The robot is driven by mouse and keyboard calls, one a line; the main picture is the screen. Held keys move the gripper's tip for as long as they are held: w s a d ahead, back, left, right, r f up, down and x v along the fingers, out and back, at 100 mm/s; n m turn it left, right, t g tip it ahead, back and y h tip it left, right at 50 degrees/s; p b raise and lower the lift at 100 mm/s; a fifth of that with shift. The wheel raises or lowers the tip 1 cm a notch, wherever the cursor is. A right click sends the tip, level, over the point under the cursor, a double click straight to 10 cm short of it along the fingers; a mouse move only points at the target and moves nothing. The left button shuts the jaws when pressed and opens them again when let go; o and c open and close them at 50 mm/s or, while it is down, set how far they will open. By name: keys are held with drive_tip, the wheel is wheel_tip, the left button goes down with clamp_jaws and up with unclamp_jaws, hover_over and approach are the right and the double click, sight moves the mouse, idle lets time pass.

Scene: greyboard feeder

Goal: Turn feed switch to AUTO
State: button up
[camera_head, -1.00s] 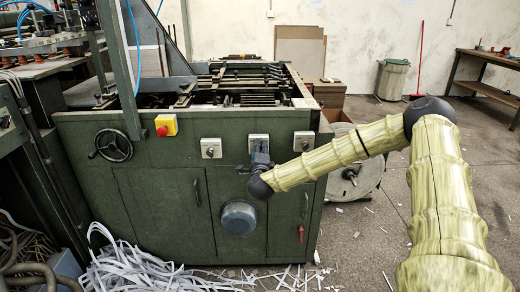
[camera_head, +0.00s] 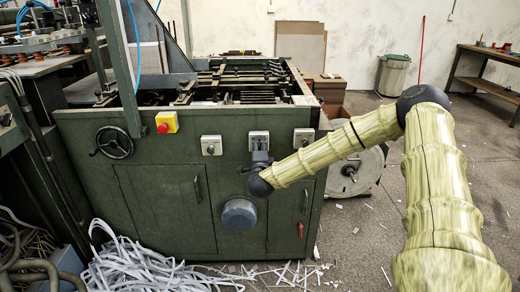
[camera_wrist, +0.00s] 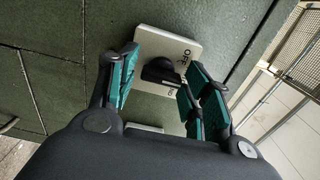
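The switch is a black knob (camera_wrist: 160,71) on a pale square plate (camera_wrist: 180,45) in the wrist view. "OFF" is printed on the plate; other lettering by the right finger is partly hidden. In the head view this appears to be the middle plate (camera_head: 259,137) on the green machine front, its lower part hidden by my gripper (camera_head: 260,160). In the wrist view my gripper (camera_wrist: 163,66) is open, with teal-padded fingers on either side of the knob. A gap shows on the left; contact on the right cannot be told.
Similar switch plates sit to the left (camera_head: 211,145) and right (camera_head: 304,138). A yellow box with a red button (camera_head: 166,123) and a handwheel (camera_head: 114,143) are farther left. A round blue-grey cover (camera_head: 239,214) protrudes below. Paper strips (camera_head: 150,265) lie on the floor.

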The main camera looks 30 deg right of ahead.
drive_tip(key=shift+o, duration=0.2)
drive_tip(key=v, duration=1.2)
idle(0.4)
drive_tip(key=s+a+f+n+g+y+p, duration=0.1)
drive_tip(key=s+a+f+n+y+p, duration=0.2)
drive_tip(key=a+f+n+y, duration=0.6)
drive_tip(key=s+a+f+n+g+p, duration=0.2)
drive_tip(key=s+a+f+n+g, duration=0.3)
drive_tip(key=s+a+f, duration=0.65)
drive_tip(key=s+f+n+g+p, duration=0.2)
drive_tip(key=s+f+n+g, duration=0.2)
drive_tip(key=s, duration=1)
drive_tip(key=s+a+f+n+g+p, duration=0.1)
drive_tip(key=s+n+g, duration=0.4)
drive_tip(key=s, duration=0.9)
wheel_tip(320, 180, down, 3)
drive_tip(key=shift+a+r+n+p, duration=0.1)
drive_tip(key=shift+a+n+p, duration=0.25)
drive_tip(key=shift+p, duration=0.5)
drive_tip(key=shift+s, duration=0.1)
